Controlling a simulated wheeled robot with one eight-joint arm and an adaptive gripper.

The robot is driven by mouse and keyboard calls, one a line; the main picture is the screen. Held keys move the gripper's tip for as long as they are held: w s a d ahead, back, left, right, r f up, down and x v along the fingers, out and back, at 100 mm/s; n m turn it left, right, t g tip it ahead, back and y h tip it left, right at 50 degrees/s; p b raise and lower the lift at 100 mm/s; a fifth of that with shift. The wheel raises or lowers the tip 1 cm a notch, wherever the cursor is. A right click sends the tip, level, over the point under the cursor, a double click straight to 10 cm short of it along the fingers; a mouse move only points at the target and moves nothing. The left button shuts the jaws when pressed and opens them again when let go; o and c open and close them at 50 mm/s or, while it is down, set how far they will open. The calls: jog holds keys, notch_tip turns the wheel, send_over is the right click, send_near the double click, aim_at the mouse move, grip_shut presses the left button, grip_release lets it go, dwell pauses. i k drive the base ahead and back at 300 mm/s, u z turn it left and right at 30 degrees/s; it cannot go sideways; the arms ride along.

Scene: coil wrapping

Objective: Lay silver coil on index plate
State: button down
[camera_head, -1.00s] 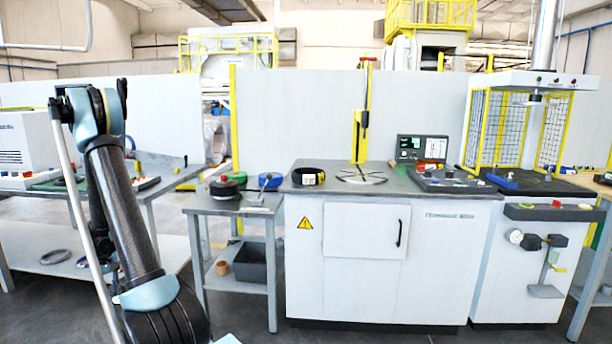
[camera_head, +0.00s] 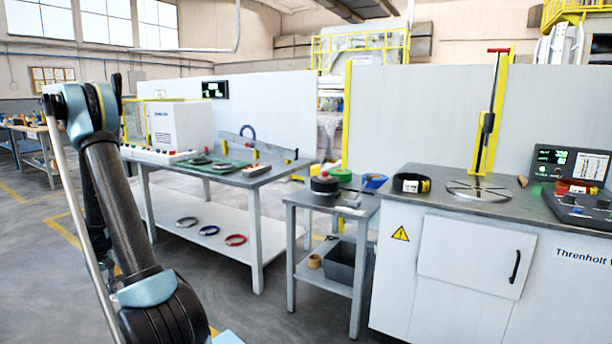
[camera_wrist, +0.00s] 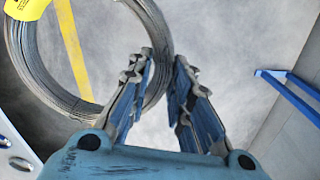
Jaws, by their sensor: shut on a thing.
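The silver coil (camera_wrist: 88,106) is a wire ring with a yellow tag (camera_wrist: 25,8), at the left of the wrist view. My gripper (camera_wrist: 165,58) is shut on the coil's right side, which passes between the fingertips. The coil hangs clear above the grey floor. The index plate (camera_head: 462,188) is a round, slotted metal disc on the white machine's worktop, at the right of the head view. My gripper and the held coil are not visible in the head view.
A yellow post (camera_head: 491,118) rises behind the plate. A black coil (camera_head: 411,184) lies left of it, and a control panel (camera_head: 573,166) stands right. A small side table (camera_head: 292,198) and a bench (camera_head: 268,176) stand left. Several rings, including a red one (camera_head: 236,240), lie on the bench's lower shelf.

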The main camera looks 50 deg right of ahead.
aim_at(478, 189)
jog(key=k, duration=0.95)
jog(key=z, duration=2.6)
